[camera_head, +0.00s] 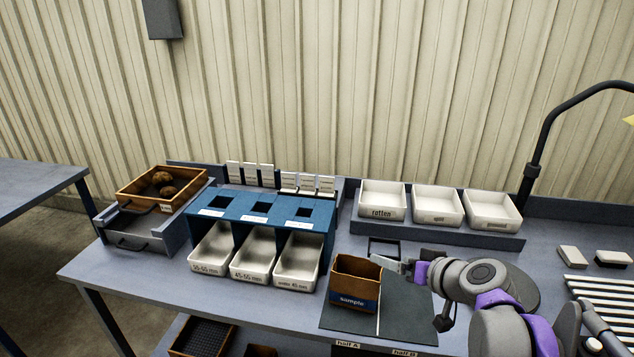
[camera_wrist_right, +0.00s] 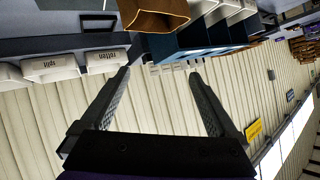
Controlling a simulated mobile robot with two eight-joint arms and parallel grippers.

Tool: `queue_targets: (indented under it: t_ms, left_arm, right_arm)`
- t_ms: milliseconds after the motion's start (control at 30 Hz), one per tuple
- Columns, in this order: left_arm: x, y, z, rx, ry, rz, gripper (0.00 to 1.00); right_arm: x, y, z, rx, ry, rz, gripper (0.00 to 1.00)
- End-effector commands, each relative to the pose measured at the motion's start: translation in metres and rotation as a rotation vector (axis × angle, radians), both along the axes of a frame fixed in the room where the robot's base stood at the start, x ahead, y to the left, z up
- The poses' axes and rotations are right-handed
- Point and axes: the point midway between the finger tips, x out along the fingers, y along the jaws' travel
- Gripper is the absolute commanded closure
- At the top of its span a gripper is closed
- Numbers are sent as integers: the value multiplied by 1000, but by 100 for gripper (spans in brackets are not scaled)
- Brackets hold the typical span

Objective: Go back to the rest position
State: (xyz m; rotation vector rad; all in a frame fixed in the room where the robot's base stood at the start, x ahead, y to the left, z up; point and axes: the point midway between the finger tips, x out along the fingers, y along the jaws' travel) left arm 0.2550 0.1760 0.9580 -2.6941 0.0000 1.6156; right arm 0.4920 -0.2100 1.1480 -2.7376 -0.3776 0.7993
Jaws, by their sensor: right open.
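My right gripper (camera_head: 392,266) comes in from the right, low over the worktable. In the right wrist view its two fingers (camera_wrist_right: 158,74) are spread wide with nothing between them. The brown sample box (camera_head: 356,285) with a blue label stands upright on the dark mat (camera_head: 400,318), just left of the fingertips. In the right wrist view the box (camera_wrist_right: 152,14) is beyond the fingertips; whether a finger touches its rim I cannot tell. My left gripper is not in view.
A blue sizing stand (camera_head: 327,222) with three white bins is left of the box. Three white trays, one marked rotten (camera_head: 382,213), stand behind. A wooden crate (camera_head: 133,194) with potatoes is at far left. A black lamp arm (camera_head: 541,140) and rollers (camera_head: 600,300) are at right.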

Motion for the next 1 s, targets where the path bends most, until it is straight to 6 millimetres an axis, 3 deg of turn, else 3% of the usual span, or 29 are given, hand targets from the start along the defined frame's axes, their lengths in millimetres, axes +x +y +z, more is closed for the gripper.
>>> queue_targets:
  t_ms: [133, 267, 400, 500, 667, 1000]
  left_arm:
    - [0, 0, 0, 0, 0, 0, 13]
    - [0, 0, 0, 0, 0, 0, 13]
    - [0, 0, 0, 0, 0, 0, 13]
    - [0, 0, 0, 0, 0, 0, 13]
    - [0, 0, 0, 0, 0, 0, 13]
    - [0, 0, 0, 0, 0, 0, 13]
  right_arm:
    - [-46, 29, -37, -41, 115, 35, 5]
    - [-113, 51, -91, -124, 274, 44, 5]
    - [-181, 52, -145, -237, 413, 3, 5]
    - [-214, 45, -171, -306, 471, -39, 5]
    - [-237, 35, -189, -362, 505, -83, 5]
    - [-237, 33, -190, -367, 507, -90, 5]
